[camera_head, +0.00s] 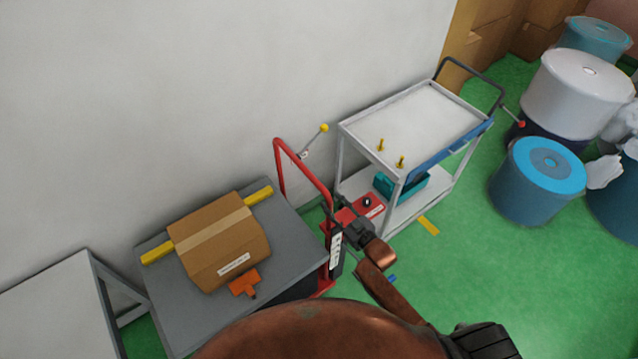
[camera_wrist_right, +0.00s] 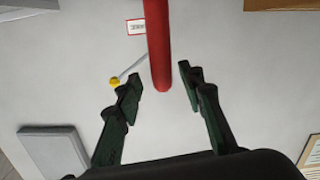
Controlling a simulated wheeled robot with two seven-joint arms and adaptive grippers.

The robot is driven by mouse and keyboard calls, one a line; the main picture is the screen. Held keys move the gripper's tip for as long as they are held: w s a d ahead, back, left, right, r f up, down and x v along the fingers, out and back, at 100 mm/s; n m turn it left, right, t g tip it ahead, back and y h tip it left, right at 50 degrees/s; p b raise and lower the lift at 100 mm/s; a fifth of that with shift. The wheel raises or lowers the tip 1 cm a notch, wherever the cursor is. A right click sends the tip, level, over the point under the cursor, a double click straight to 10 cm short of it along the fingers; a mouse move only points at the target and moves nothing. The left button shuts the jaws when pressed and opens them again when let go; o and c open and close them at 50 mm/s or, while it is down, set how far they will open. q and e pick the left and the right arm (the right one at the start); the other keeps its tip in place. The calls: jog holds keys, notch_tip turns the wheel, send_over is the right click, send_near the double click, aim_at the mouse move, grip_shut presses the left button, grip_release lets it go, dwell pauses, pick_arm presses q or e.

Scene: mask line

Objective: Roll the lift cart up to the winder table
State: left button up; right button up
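The lift cart has a grey platform (camera_head: 290,225) and a red push handle (camera_head: 308,170) at its right end. A taped cardboard box (camera_head: 220,245) lies on the platform across a yellow bar (camera_head: 258,195), with an orange piece (camera_head: 244,283) beside it. My right gripper (camera_head: 342,208) is at the handle's right upright. In the right wrist view its fingers (camera_wrist_right: 160,78) are open, with the red handle bar (camera_wrist_right: 159,45) between them and a gap on both sides. A pale table (camera_head: 50,315) stands at the lower left; I cannot tell whether it is the winder table. My left gripper is not in view.
A white-topped trolley (camera_head: 405,130) with a teal bin (camera_head: 408,187) on its lower shelf stands right of the lift cart. Blue and white rolls (camera_head: 545,185) stand at the right. The wall runs behind the cart. Green floor (camera_head: 500,270) is clear at the lower right.

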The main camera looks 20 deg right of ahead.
aim_at(318, 185)
jog(key=shift+w+a+r+t+y, duration=0.15)
jog(key=shift+w+r+t, duration=0.1)
jog(key=shift+r, duration=0.2)
jog(key=shift+w+a+r+t+y, duration=0.15)
jog(key=shift+w+r, duration=0.1)
jog(key=shift+r, duration=0.2)
jog(key=p+x, duration=0.1)
jog(key=x, duration=0.6)
jog(key=shift+w+a+f, duration=0.1)
jog(key=shift+w, duration=0.15)
jog(key=shift+c, duration=0.2)
grip_shut()
